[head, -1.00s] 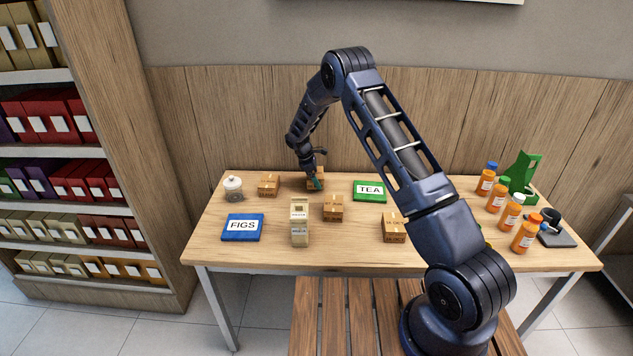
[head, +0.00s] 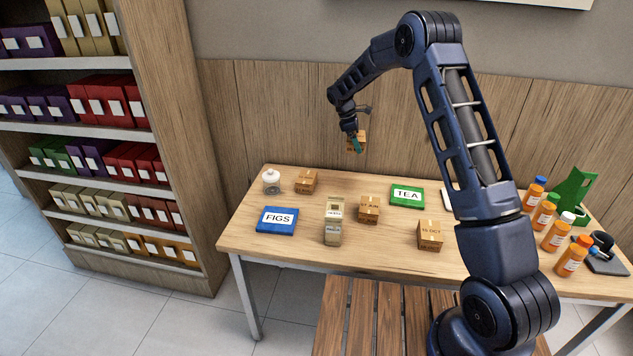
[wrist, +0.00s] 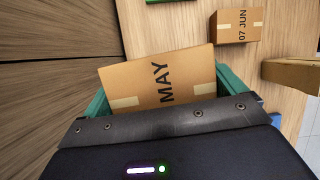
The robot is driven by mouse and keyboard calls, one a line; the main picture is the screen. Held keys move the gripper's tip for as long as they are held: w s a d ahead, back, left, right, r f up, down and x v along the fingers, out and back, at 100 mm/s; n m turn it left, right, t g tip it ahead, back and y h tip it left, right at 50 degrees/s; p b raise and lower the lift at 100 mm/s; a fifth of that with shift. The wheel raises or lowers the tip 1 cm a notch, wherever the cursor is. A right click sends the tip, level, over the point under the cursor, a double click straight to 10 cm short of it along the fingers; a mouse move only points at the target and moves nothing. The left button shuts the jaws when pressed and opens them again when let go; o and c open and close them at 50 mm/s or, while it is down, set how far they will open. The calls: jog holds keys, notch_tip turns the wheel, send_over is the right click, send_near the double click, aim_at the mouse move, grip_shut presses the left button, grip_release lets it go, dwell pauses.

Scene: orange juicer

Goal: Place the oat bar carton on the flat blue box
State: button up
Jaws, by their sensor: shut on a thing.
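My gripper (head: 354,140) is shut on a small brown cardboard carton (head: 358,143) and holds it in the air above the back edge of the table. In the wrist view the held carton (wrist: 160,82) sits between the teal fingers and shows "MAY" on its face; no product name is readable, so I cannot confirm it is the oat bar carton. The flat blue box (head: 276,231), labelled FIGS, lies at the table's left front, to the left of and below my gripper. Its top is bare.
Brown cartons stand at the back left (head: 306,181), middle (head: 369,209) and front right (head: 430,235). A beige gabled carton (head: 334,225) stands right of the blue box. A lidded jar (head: 271,182) is behind it. A green TEA box (head: 407,202) and orange bottles (head: 556,236) are farther right.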

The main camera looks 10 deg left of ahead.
jog(key=s+a, duration=1.1)
jog(key=a, duration=0.3)
notch_tip(320, 180, up, 2)
send_over(284, 219)
jog(key=a, duration=0.2)
jog(key=shift+m, duration=0.4)
jog(key=f, duration=2)
jog(key=shift+d, duration=0.2)
jog(key=shift+f, duration=0.1)
jog(key=o, duration=0.7)
jog(key=v, duration=1.2)
jog(key=shift+w, duration=0.2)
jog(key=shift+r, duration=0.25)
